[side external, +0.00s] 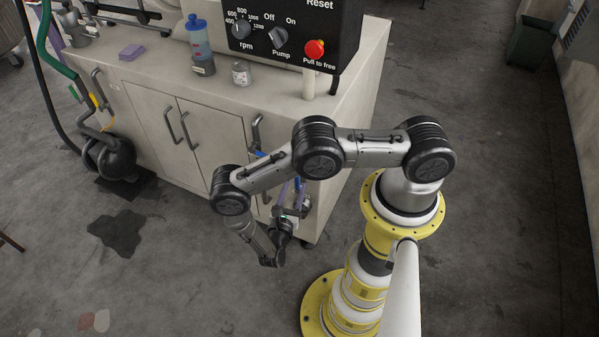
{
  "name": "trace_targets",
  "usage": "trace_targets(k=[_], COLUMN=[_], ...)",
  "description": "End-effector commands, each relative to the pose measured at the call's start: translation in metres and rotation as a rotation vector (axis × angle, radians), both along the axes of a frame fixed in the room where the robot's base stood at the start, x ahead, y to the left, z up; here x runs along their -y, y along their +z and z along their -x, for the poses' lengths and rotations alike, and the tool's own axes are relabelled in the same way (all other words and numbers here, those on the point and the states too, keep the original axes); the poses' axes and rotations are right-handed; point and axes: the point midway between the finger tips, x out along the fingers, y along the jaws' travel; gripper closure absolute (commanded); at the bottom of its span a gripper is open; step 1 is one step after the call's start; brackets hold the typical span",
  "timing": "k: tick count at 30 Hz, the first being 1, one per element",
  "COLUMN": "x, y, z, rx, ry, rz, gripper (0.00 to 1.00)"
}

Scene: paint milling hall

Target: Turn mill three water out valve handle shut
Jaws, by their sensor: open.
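Small valves with coloured handles sit on pipes at the front of the cream mill cabinet (215,125). At its right end I see a blue handle (297,185) and a purple handle (283,193), both partly hidden by my arm. Another blue piece (261,155) shows by the pipe above my forearm. I cannot read which one is water out, nor tell whether any valve is open or shut. My gripper (284,214) is low in front of the cabinet's right end, pointing at the purple and blue handles. It is open; contact with a handle cannot be made out.
Metal pipes (305,205) stand close to my gripper. A yellow handle (93,98) and a green hose (50,50) are at the cabinet's left end, above a dark round pump (112,155). A control box (290,35) sits on top. Floor in front is clear.

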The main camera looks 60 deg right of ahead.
Motion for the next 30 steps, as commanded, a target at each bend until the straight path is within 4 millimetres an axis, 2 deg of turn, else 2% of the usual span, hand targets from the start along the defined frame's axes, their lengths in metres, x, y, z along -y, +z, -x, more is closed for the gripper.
trace_targets(k=[6,12,18,26,30], x=[0.038,0.060,0.069,0.070,0.069], y=[0.000,0.000,0.000,0.000,0.000], z=[-0.006,-0.011,-0.014,-0.014,-0.014], rx=[-0.001,0.000,0.001,0.001,0.001], ry=[-0.006,-0.003,-0.001,0.000,0.000], rz=[0.000,-0.001,-0.001,-0.001,-0.001], gripper=[0.49,0.49,0.49,0.49,0.73])
